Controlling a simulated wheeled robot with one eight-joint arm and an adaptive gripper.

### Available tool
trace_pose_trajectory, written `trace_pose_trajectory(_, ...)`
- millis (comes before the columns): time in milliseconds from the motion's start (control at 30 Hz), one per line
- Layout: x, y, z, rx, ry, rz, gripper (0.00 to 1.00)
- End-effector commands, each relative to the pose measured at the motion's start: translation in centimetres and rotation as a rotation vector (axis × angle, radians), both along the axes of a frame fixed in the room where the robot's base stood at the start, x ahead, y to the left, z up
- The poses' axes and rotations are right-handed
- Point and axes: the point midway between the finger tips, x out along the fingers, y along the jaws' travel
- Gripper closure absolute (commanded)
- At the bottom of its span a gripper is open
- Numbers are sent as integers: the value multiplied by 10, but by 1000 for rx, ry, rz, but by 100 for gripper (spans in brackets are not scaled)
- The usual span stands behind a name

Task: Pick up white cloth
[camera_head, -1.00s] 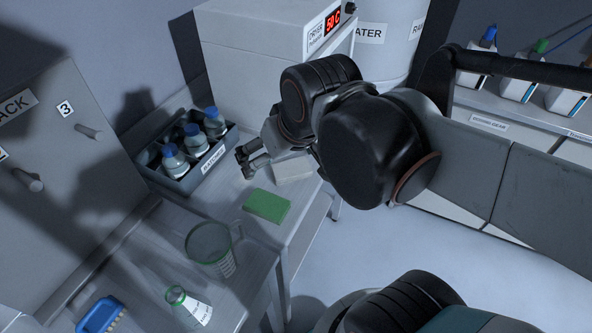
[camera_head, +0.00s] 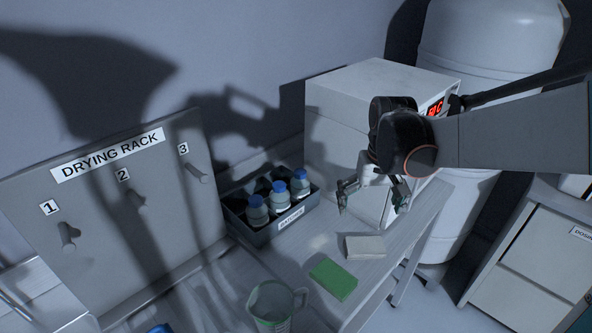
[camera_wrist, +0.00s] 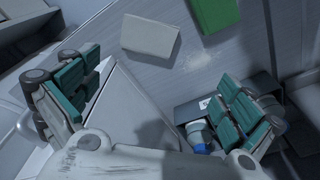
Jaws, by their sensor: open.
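The white cloth (camera_head: 365,247) is a pale, flat folded rectangle lying on the grey bench beside a green cloth. It also shows in the wrist view (camera_wrist: 150,37), ahead of the fingers and apart from them. My gripper (camera_head: 374,200) is open and empty, above the bench and behind the white cloth in the head view. In the wrist view my gripper (camera_wrist: 160,100) has its two teal-padded fingers spread wide.
The green cloth (camera_head: 333,279) lies just left of the white cloth. A dark crate (camera_head: 262,232) of blue-capped bottles stands left of my gripper. A dryer box (camera_head: 345,105) stands behind it. A clear jug (camera_head: 272,306) is at the front.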

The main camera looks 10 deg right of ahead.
Motion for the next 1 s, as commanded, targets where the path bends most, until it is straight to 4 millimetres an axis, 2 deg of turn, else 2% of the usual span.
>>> trace_pose_trajectory(133,11,-15,-19,10,55,-22,0)
trace_pose_trajectory(367,14,-21,-36,16,84,-31,0)
trace_pose_trajectory(733,14,-21,-101,16,84,-31,0)
trace_pose_trajectory(1000,13,-21,-117,16,84,-31,0)
